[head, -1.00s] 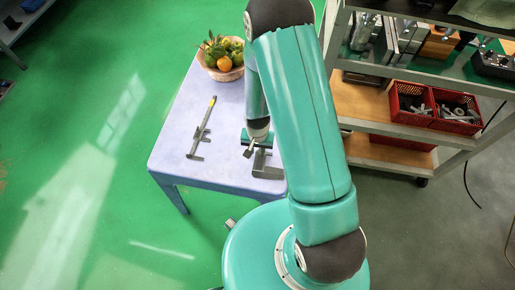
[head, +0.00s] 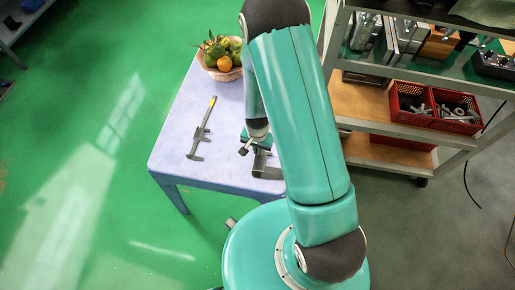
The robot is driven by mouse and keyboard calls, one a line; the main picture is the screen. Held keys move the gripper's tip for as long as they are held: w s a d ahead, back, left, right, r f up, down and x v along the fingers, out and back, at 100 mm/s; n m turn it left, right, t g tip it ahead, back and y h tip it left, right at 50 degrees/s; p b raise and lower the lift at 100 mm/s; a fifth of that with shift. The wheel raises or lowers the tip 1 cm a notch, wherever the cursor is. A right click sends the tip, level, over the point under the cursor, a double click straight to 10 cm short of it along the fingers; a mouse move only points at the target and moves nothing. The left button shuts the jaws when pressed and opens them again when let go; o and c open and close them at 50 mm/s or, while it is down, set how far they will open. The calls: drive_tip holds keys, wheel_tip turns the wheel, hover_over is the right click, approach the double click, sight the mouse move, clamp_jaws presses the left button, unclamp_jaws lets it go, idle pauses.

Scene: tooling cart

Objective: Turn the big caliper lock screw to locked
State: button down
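A long grey caliper (head: 201,131) with a yellow mark near its far end lies on the pale lavender table (head: 173,150), left of my arm. Its jaws point to the near end, and its lock screw is too small to make out. My gripper (head: 245,150) is at the end of my arm, over the table to the right of the caliper and apart from it. It is small and partly hidden by my arm, so I cannot see whether its fingers are open.
A grey metal block-like object (head: 265,166) sits near the table's front right, partly hidden by my arm. A fruit bowl (head: 222,73) stands at the back. A shelved cart (head: 365,101) with red bins (head: 411,104) stands to the right.

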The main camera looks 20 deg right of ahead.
drive_tip(key=m, duration=0.4)
drive_tip(key=shift+m, duration=0.3)
drive_tip(key=m, duration=0.3)
drive_tip(key=shift+m, duration=0.3)
drive_tip(key=m, duration=0.3)
drive_tip(key=shift+m, duration=2.1)
drive_tip(key=c, duration=1.6)
unclamp_jaws()
drive_tip(key=shift+c, duration=0.2)
drive_tip(key=shift+r, duration=0.1)
